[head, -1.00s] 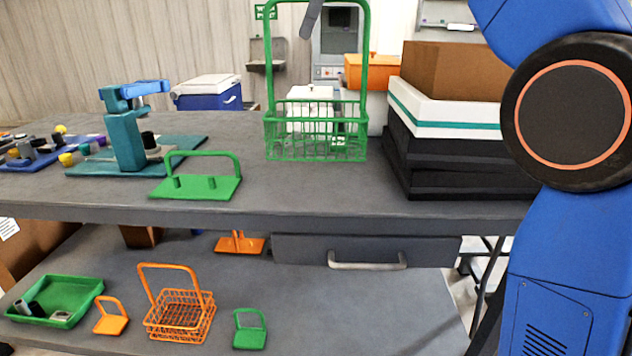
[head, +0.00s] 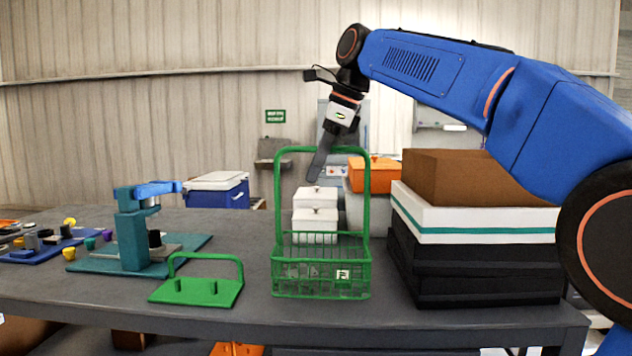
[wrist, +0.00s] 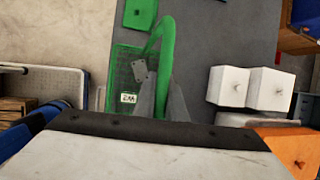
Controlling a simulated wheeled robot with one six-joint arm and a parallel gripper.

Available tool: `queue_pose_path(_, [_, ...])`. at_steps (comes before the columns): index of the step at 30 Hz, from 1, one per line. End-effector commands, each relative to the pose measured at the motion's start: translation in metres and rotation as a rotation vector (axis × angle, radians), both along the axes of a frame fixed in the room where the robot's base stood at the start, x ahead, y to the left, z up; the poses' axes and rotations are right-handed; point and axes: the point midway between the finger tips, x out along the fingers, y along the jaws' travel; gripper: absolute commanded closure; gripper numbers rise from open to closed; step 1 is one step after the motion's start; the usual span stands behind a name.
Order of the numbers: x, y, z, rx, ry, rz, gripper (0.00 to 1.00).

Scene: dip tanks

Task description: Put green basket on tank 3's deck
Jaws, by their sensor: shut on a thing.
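The green basket (head: 290,280), a wire-mesh basket with a tall arched handle, is upright over the grey worktop. I cannot tell whether its base touches the top. My gripper (head: 318,165) is shut on the top bar of the handle, its fingers pointing down. In the wrist view the gripper fingers (wrist: 161,100) are at the handle, with the green basket (wrist: 122,70) below. A small white mark shows on the basket. I cannot identify tank 3 or its deck in these frames.
A green plate with a handle (head: 195,292) and a teal stand (head: 130,235) are left of the basket. White boxes (head: 315,212) and an orange box (head: 375,175) are behind it. Stacked black crates (head: 470,270) stand close on the right. The worktop's front edge is near.

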Motion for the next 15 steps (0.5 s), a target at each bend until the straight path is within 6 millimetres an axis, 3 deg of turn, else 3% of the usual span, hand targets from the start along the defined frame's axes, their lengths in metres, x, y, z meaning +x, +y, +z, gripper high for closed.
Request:
queue_pose_path(6, [-0.001, 0.0, -0.024, 0.0, 0.0, 0.0, 1.0])
queue_pose_path(15, [0.0, 0.0, -0.029, 0.001, -0.001, 0.0, 1.0])
